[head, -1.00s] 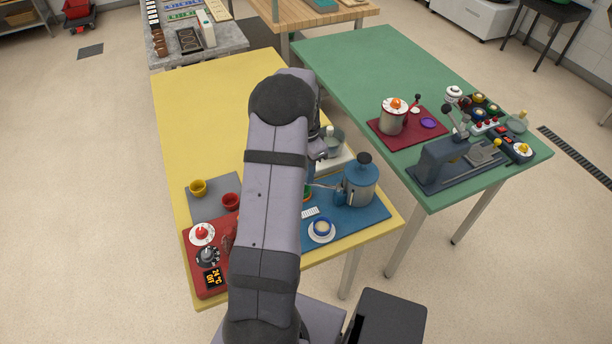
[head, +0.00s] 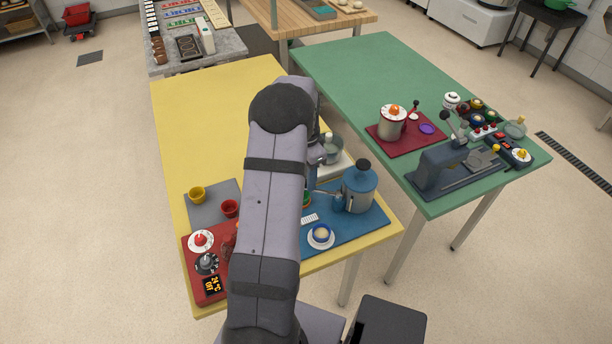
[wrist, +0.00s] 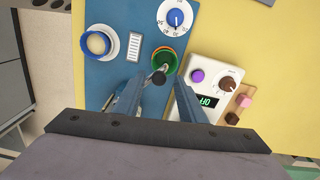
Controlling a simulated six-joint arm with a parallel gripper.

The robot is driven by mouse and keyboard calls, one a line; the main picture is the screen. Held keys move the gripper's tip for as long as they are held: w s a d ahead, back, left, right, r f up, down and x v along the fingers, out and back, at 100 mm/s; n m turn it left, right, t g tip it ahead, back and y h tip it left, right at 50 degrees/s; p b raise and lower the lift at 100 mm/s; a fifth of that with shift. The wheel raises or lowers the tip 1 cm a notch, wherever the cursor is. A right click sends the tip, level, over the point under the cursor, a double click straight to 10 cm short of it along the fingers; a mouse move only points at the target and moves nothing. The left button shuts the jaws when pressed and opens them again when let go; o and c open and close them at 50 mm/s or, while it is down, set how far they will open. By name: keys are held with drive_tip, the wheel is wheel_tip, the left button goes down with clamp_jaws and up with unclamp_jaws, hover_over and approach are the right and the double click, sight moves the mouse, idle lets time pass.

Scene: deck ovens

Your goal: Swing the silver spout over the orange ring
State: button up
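My arm hides most of the target and my fingertips there.
A cup on a saucer (head: 320,239) stands on the blue mat (head: 352,222). A white panel with knobs and a display (wrist: 206,83) borders the mat. A blue-and-white dial (wrist: 175,17) is close by. Red and yellow cups stand farther left.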

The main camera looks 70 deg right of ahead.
drive_tip(key=shift+r+b, duration=1.3)
drive_tip(key=shift+r, duration=2.35)
drive_tip(key=w+a+n, duration=0.6)
drive_tip(key=w+a, duration=0.3)
drive_tip(key=a, duration=0.3)
drive_tip(key=w+a+n, duration=0.6)
drive_tip(key=w+a, duration=0.2)
drive_tip(key=a, duration=0.4)
drive_tip(key=a+n, duration=0.7)
drive_tip(key=a, duration=0.7)
drive_tip(key=s+a+f+n, duration=0.3)
drive_tip(key=s+a+n, duration=0.4)
drive_tip(key=a, duration=0.3)
wheel_tip(320, 180, down, 18)
drive_tip(key=b, duration=1.8)
drive_tip(key=shift+w+d, duration=0.15)
